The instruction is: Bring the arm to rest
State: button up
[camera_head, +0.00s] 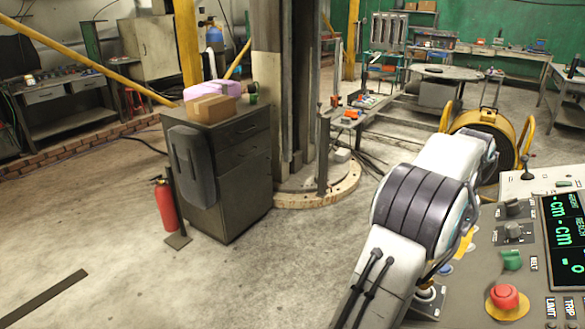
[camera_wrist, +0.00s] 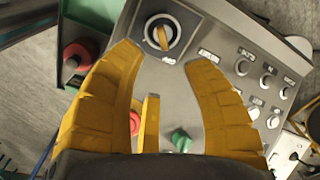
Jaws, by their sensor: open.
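In the wrist view my gripper (camera_wrist: 166,54) has two yellow fingers spread wide apart, with nothing held between them. The fingers point over a grey control panel (camera_wrist: 205,30). A round selector knob with a yellow handle (camera_wrist: 160,36) lies just beyond the fingertips. A red button (camera_wrist: 135,122) and a green knob (camera_wrist: 181,140) show between the fingers. A narrow yellow piece (camera_wrist: 150,125) also stands there, and I cannot tell what it belongs to. In the head view my white and dark arm reaches over the control panel (camera_head: 470,280) and hides most of the gripper.
The panel has a red button on a yellow base (camera_head: 505,297), a green knob (camera_head: 511,260) and a lit display (camera_head: 567,235). A yellow reel (camera_head: 485,125) stands behind my arm. A cabinet (camera_head: 232,180) and fire extinguisher (camera_head: 165,206) stand left. The floor between is clear.

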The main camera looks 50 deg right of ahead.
dwell(0.3)
jog(key=f+n, duration=0.2)
jog(key=n, duration=0.1)
jog(key=f+n, duration=0.1)
jog(key=shift+d+f+n+h, duration=0.3)
jog(key=shift+d+f+n, duration=0.1)
jog(key=a+f, duration=0.1)
jog(key=a+f+n, duration=0.1)
jog(key=a, duration=0.1)
jog(key=a+f+n, duration=0.1)
jog(key=a, duration=0.1)
jog(key=shift+w+a+f+y, duration=0.2)
jog(key=shift+w+f+y, duration=0.1)
jog(key=shift+w+y, duration=0.1)
jog(key=w+a+r+n+t, duration=0.1)
jog(key=w+a+n, duration=0.5)
jog(key=a, duration=0.7)
jog(key=w+a+r+n+t, duration=0.1)
jog(key=w+a+r+n, duration=0.3)
jog(key=a, duration=0.9)
jog(key=w+a+r+n+t, duration=0.2)
jog(key=w+a+n, duration=0.8)
jog(key=a, duration=0.4)
jog(key=shift+r, duration=0.15)
